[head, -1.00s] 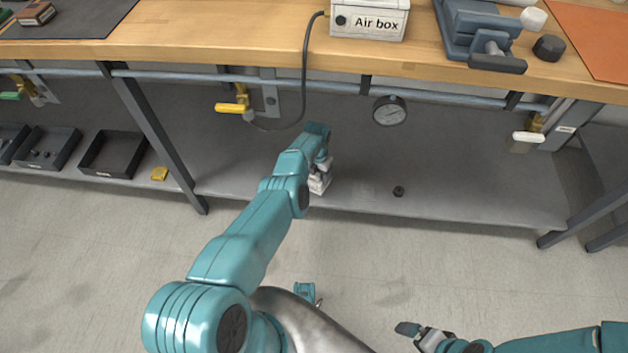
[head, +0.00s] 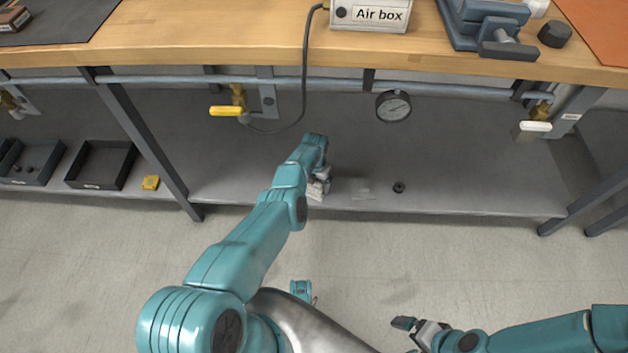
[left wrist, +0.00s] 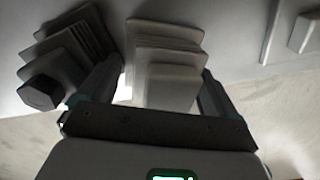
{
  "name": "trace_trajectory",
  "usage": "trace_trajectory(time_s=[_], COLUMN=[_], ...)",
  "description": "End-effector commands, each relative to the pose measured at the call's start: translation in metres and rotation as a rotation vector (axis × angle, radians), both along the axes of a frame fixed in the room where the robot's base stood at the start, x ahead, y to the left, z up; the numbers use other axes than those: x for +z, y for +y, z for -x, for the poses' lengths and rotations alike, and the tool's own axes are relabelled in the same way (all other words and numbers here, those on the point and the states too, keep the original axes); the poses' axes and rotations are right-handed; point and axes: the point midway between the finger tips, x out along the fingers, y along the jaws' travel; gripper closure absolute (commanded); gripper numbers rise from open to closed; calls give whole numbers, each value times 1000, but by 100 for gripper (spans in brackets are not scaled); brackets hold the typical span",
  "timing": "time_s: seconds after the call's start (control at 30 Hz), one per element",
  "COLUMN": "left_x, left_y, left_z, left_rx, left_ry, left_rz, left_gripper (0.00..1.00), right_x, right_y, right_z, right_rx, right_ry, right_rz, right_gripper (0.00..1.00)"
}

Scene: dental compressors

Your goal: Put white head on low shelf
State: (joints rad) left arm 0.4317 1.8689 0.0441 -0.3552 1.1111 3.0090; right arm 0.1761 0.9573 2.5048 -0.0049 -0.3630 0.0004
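The white head, a pale block with stepped fins, sits between my left gripper's fingers in the left wrist view (left wrist: 170,55). My left gripper (left wrist: 160,75) is shut on it, with the fingertips at its two sides. In the head view my left gripper (head: 319,184) is over the front part of the low shelf (head: 470,190), and the head is mostly hidden there by the gripper and arm. I cannot tell whether it touches the shelf. My right gripper (head: 415,335) hangs over the floor, away from the shelf; its opening is unclear.
Black trays (head: 102,165) stand far left. The shelf's right part is clear.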

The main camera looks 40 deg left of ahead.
Motion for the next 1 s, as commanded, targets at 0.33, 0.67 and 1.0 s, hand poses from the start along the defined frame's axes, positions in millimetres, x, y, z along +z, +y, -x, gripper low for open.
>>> trace_trajectory(time_s=[0.33,0.67,1.0], left_x=[4,39,108], left_y=[0,2,3], left_z=[-3,-3,-3], left_rx=[0,0,0], left_ry=[-6,-7,-7], left_rz=[-3,-3,-3], left_gripper=[7,7,7], right_x=[1,35,104], right_y=[0,0,0], right_z=[0,0,0], right_rx=[0,0,0], right_ry=[0,0,0], right_rz=[0,0,0], right_gripper=[0,0,0])
